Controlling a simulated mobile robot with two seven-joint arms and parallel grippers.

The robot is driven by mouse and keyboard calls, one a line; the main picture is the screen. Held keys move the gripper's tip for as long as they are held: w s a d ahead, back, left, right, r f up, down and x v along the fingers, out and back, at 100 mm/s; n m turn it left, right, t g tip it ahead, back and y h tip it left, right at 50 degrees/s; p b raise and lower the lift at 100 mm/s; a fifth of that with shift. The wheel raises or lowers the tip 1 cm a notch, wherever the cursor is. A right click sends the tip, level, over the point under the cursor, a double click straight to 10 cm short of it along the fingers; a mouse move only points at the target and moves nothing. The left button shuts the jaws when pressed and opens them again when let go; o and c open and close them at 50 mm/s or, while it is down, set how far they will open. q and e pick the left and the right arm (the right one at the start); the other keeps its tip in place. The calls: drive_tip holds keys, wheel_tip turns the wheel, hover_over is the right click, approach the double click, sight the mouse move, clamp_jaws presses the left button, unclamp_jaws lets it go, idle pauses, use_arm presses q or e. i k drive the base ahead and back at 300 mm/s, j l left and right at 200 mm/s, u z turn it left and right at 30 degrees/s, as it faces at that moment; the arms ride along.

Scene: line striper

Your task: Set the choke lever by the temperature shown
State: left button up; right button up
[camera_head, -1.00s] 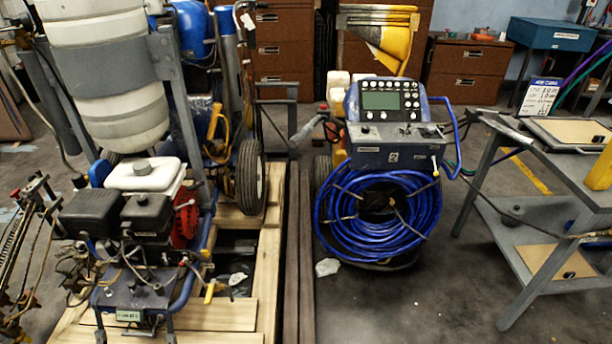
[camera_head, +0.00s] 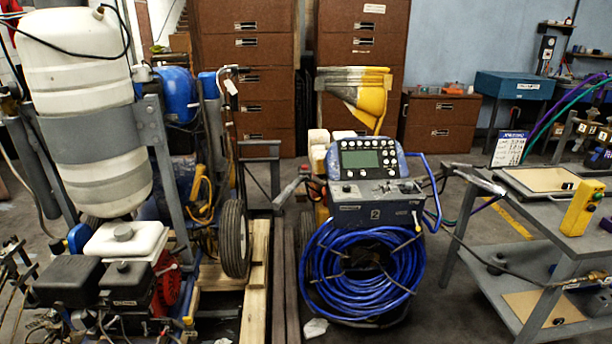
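The line striper's engine (camera_head: 118,285) is at the lower left, with a white tank (camera_head: 124,240) on top and black covers beside it. I cannot make out the choke lever on it. The engine's lower front is cut off by the bottom edge. A control panel (camera_head: 366,160) with a grey-green display and several round buttons stands on the unit marked 2; I can read no temperature there. A small dark device with a pale face (camera_head: 546,48) is at the upper right, too small to read. Neither of my grippers shows.
A blue hose coil (camera_head: 362,270) hangs on the middle unit, with handles sticking out both sides. A grey bench (camera_head: 470,215) with a yellow box (camera_head: 581,208) stands right. A small sign (camera_head: 510,148) has unreadable writing. A wheel (camera_head: 234,238) and wooden pallet (camera_head: 258,270) lie between.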

sight(105, 328)
drive_tip(key=u, duration=1.5)
drive_tip(key=z, duration=1.75)
drive_tip(key=k+j, duration=0.25)
drive_tip(key=j, duration=0.15)
drive_tip(key=k+j, duration=0.25)
drive_tip(key=j, duration=0.2)
drive_tip(key=k+j, duration=0.25)
drive_tip(key=j, duration=0.15)
drive_tip(key=k+j, duration=0.25)
drive_tip(key=j, duration=0.2)
